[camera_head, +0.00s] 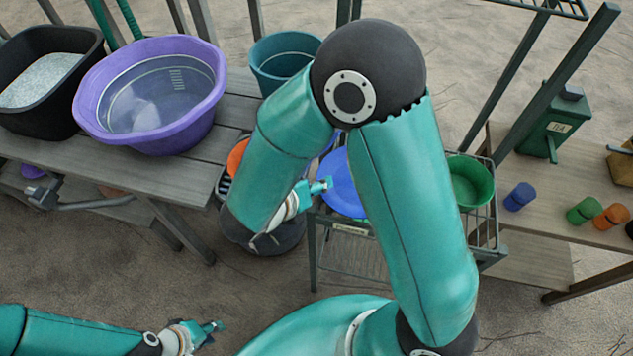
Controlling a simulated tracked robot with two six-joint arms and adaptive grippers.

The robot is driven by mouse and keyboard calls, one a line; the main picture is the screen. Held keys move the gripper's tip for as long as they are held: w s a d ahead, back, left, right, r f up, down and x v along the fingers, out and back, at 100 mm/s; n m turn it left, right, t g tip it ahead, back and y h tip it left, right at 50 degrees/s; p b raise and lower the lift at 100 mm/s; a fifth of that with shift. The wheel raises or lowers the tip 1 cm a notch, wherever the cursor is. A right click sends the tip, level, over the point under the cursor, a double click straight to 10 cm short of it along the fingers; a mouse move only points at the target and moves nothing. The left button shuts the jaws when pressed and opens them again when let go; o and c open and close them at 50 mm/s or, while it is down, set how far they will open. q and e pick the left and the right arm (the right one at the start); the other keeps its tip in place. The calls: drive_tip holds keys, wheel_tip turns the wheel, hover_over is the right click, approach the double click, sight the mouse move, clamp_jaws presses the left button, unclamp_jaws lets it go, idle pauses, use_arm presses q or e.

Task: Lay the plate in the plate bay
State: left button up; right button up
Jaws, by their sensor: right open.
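A blue round thing (341,178), which looks like the plate, sits at the left of a dark wire rack (487,225), partly hidden behind my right arm. My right gripper (325,186) is open, at the left edge of the blue thing in this view; I cannot tell whether it touches it. My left gripper (215,327) is at the lower left, over the ground and away from the objects; its jaws are too small to read. A small pale label is on the rack's front, unreadable here. I cannot tell which part is the plate bay.
A slatted bench (112,169) holds a purple basin (152,139) of water, a black tub (21,122) and a teal bucket (268,76). A green bowl (474,184) sits in the rack's right part.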

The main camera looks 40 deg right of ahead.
drive_tip(key=shift+x, duration=0.95)
clamp_jaws()
drive_tip(key=shift+o, duration=0.4)
unclamp_jaws()
drive_tip(key=v, duration=1.2)
drive_tip(key=shift+f, duration=0.1)
